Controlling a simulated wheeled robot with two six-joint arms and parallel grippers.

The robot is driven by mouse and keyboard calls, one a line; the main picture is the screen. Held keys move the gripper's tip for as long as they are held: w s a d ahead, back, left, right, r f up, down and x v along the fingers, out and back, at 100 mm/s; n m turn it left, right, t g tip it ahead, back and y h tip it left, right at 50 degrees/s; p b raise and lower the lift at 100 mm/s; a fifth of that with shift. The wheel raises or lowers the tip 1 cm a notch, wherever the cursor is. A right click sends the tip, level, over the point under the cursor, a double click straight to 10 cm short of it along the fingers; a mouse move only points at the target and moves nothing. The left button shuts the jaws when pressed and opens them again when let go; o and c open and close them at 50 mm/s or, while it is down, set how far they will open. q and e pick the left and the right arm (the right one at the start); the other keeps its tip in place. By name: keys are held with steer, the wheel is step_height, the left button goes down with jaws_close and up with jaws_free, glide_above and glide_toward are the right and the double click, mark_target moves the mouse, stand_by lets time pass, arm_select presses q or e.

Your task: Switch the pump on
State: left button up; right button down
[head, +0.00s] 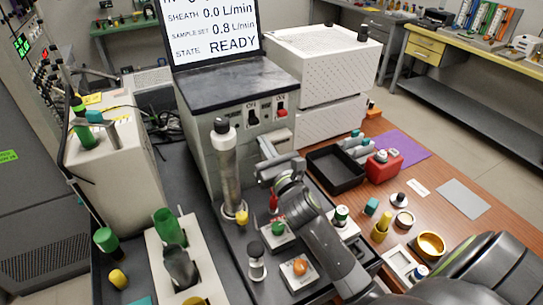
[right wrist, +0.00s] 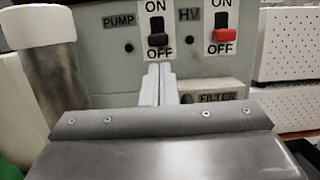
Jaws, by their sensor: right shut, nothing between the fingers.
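The switch also shows in the head view (head: 253,118). My right gripper (right wrist: 160,70) is shut and empty. Its fingertips appear just below the pump switch, near the OFF label; I cannot tell whether they touch the panel. In the head view the right gripper (head: 264,143) is in front of the panel. The screen (head: 210,30) reads SHEATH 0.0 L/min and STATE READY. My left gripper is not in view.
The HV switch (right wrist: 224,35), with a red knob low in its slot, is right of the pump switch. A FILTER label (right wrist: 215,97) is below it. A metal column (head: 227,170) stands left of my right gripper. A black tray (head: 335,170) lies to the right.

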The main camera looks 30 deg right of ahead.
mark_target(255, 122)
steer(key=x, duration=0.3)
steer(key=shift+w, duration=0.2)
steer(key=shift+r, duration=0.15)
step_height(255, 122, up, 3)
steer(key=p, duration=0.3)
steer(key=shift+p, duration=0.35)
